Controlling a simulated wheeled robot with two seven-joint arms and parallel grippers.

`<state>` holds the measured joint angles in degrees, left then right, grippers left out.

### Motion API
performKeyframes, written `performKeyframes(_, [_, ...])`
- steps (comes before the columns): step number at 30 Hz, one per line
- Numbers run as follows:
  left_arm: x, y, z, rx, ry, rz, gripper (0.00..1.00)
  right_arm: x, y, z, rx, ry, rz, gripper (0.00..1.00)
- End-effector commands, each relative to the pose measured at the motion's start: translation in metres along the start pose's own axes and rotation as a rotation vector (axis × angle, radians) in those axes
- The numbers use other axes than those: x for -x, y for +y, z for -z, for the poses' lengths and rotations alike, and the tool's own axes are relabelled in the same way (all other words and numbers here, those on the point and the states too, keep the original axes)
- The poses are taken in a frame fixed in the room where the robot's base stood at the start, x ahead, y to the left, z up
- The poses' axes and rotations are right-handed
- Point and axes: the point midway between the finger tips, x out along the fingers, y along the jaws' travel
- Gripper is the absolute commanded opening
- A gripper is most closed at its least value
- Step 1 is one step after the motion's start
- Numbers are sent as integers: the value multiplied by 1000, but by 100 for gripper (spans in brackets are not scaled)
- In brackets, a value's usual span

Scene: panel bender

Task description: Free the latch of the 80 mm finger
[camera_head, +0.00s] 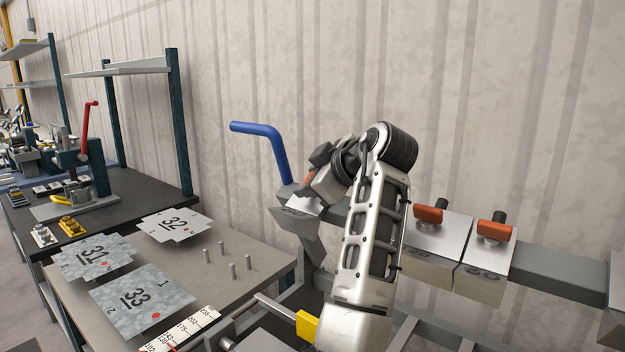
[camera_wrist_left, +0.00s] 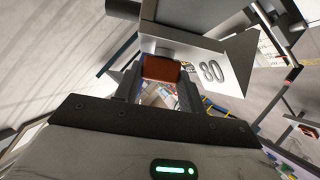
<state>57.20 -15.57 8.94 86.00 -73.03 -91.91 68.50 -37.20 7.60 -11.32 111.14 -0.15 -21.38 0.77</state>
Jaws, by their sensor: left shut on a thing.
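The 80 mm finger (camera_wrist_left: 215,62) is a grey metal block marked 80 in the left wrist view. Its orange-red latch (camera_wrist_left: 160,68) sits between the jaws of my left gripper (camera_wrist_left: 158,88), which is shut on it. In the head view my left gripper (camera_head: 312,183) is at the left part of the grey beam, over a metal finger (camera_head: 297,209). Only a sliver of orange shows there; the gripper hides most of the latch. My right gripper is in neither view.
Two more fingers (camera_head: 436,248) (camera_head: 484,262) with orange latches (camera_head: 429,214) (camera_head: 494,231) hang on the beam (camera_head: 562,271) to the right. A blue bent handle (camera_head: 262,131) rises behind the gripper. A table (camera_head: 245,255) with numbered sheets (camera_head: 140,298) and pins stands at left.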

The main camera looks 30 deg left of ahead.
Motion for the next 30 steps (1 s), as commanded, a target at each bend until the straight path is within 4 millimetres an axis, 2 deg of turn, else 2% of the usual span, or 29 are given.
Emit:
performKeyframes(9, [0, 0, 1, 3, 2, 1, 17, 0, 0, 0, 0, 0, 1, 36])
performKeyframes(10, [0, 0, 1, 3, 2, 1, 48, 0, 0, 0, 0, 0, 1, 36])
performKeyframes(12, [0, 0, 1, 3, 2, 1, 62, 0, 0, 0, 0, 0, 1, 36])
performKeyframes(23, [5, 0, 0, 2, 1, -1, 62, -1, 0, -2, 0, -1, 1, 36])
performKeyframes(26, [18, 0, -1, 2, -2, -4, 62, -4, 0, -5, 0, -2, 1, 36])
performKeyframes(30, [48, 0, -2, 3, -1, -6, 62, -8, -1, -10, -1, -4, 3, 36])
